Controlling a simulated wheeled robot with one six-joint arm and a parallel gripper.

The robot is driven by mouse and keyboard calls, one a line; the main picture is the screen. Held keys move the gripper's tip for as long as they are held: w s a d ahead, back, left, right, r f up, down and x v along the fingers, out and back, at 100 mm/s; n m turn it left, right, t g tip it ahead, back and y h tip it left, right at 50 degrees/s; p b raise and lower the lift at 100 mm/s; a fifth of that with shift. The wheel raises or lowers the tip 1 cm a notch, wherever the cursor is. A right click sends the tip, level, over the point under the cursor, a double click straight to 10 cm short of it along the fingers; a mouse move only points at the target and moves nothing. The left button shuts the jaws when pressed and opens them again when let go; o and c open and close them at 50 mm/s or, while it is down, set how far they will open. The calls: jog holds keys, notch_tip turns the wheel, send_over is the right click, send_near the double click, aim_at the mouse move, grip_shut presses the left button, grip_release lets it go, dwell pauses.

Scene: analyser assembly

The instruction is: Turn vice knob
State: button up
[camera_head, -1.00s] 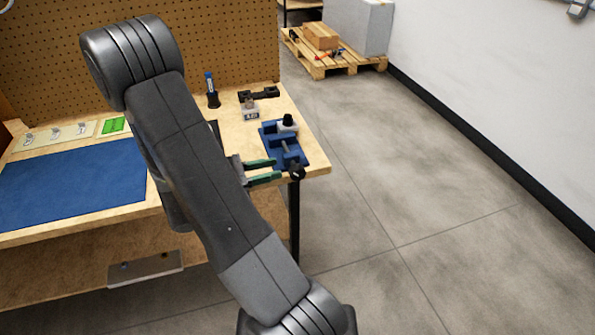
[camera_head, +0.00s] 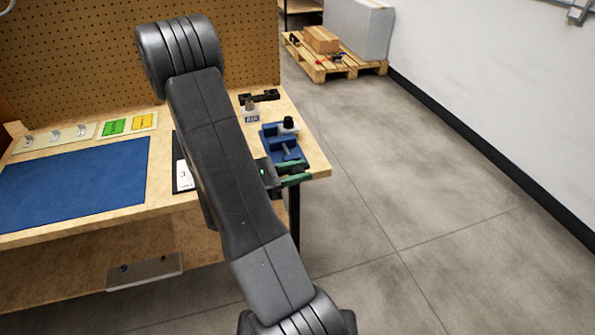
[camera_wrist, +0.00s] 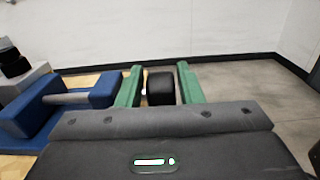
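The blue vice (camera_head: 284,148) stands at the right end of the workbench; part of it also shows at the left of the wrist view (camera_wrist: 88,94). Its black knob (camera_wrist: 161,88) shows in the wrist view between the two green fingers of my gripper (camera_wrist: 159,86). A narrow gap shows on each side of the knob, so the fingers are apart and around it, not visibly touching it. In the head view my gripper (camera_head: 292,174) is at the vice's near end, and the fingers hide the knob there.
A small labelled block with a knob (camera_head: 251,112) and a black bracket (camera_head: 259,96) lie behind the vice. A blue mat (camera_head: 72,185) covers the bench's left part. The floor right of the bench is clear. A wooden pallet (camera_head: 322,68) stands at the back.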

jog(key=c, duration=0.7)
jog(key=shift+r+y+p, duration=0.15)
jog(key=shift+y+p, duration=0.15)
jog(key=shift+p, duration=0.15)
jog(key=shift+d+r+g+y+p, duration=0.15)
jog(key=shift+g+y+p, duration=0.25)
jog(key=shift+y+p, duration=0.65)
jog(key=y+p, duration=0.1)
jog(key=y, duration=0.1)
jog(key=g+y+p, duration=0.1)
jog(key=y+p, duration=0.1)
jog(key=shift+w+d+p, duration=0.1)
jog(key=shift+d+p, duration=0.1)
jog(key=shift+p, duration=0.1)
jog(key=y+p, duration=0.2)
jog(key=g+y+p, duration=0.1)
jog(key=y, duration=0.1)
jog(key=shift+d+f+g+p, duration=0.1)
jog(key=shift+f+g+p, duration=0.1)
jog(key=shift+g+p, duration=0.15)
jog(key=shift+w+f+g+y+p, duration=0.1)
jog(key=shift+f+g+y+p, duration=0.15)
jog(key=shift+y+p, duration=0.65)
jog(key=shift+f, duration=0.15)
